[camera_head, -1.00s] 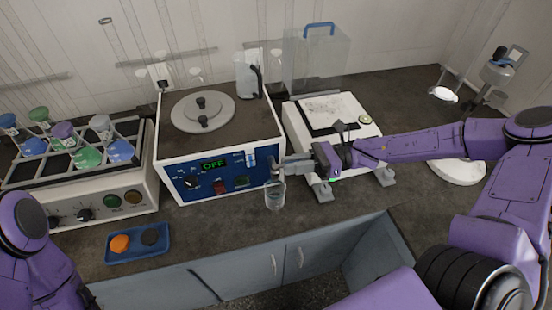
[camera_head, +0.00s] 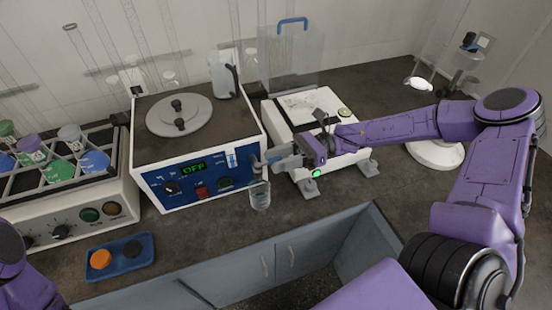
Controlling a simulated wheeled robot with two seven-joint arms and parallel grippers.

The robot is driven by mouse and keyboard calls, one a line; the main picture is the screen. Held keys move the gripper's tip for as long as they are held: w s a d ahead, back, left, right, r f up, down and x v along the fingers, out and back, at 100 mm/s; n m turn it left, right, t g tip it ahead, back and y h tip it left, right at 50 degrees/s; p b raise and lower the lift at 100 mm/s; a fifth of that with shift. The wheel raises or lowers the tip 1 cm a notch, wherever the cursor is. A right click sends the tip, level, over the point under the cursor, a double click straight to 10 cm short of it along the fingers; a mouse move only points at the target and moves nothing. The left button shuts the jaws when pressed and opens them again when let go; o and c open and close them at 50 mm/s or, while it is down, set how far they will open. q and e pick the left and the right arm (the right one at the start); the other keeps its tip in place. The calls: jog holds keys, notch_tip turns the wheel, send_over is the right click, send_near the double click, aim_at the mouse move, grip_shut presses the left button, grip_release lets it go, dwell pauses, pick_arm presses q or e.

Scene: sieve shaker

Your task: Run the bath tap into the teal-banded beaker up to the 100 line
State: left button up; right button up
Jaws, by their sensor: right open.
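The bath (camera_head: 200,135) is a white box with a blue front panel and a green display reading OFF. Its tap (camera_head: 256,166) is at the right end of the panel. A small clear beaker (camera_head: 260,195) is under the tap, in front of the bath. I cannot make out its teal band, its lines or any liquid level. My right gripper (camera_head: 279,161) comes in from the right and is open, its fingertips close to the tap. I cannot tell whether they touch it. My left gripper is out of view; only part of my left arm shows.
A blue tray (camera_head: 121,268) with an orange and a dark disc lies near the front edge. A flask rack on a white shaker (camera_head: 80,217) stands left. A white instrument (camera_head: 306,118) stands behind my right gripper. A clear jug (camera_head: 222,75) sits on the bath.

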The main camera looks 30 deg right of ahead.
jog(key=s+d, duration=0.1)
jog(key=d, duration=0.8)
jog(key=shift+s+d, duration=0.15)
jog(key=shift+d, duration=0.15)
